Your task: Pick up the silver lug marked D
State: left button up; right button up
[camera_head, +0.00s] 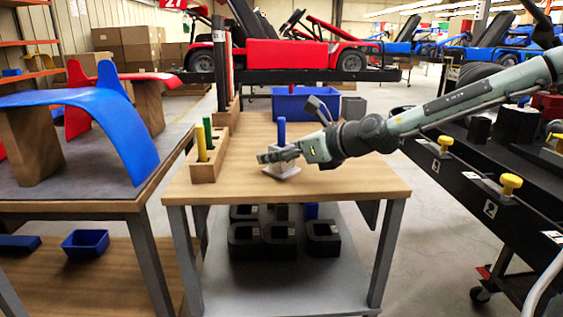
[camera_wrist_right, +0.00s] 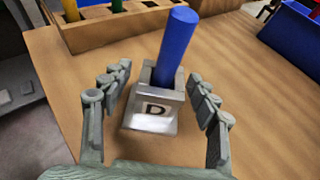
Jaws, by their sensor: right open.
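The silver lug marked D (camera_wrist_right: 152,112) stands on the wooden table in the right wrist view, with a blue rod (camera_wrist_right: 177,45) rising from it. In the head view the lug (camera_head: 281,172) is near the table's middle, and its blue rod (camera_head: 281,130) stands upright. My right gripper (camera_wrist_right: 157,98) is open, with one finger on each side of the lug. Gaps show between the fingers and the lug. In the head view my right gripper (camera_head: 282,155) comes in from the right and partly covers the lug. My left gripper is not in view.
A wooden block rack (camera_head: 208,162) with yellow and green rods stands at the table's left. A blue bin (camera_head: 300,103) sits at the back. The table's (camera_head: 330,185) front right is clear. Black parts (camera_head: 262,238) lie on the shelf below.

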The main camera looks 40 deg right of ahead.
jog(key=shift+x, duration=1.6)
jog(key=shift+r, duration=0.1)
jog(key=shift+c, duration=0.2)
grip_shut()
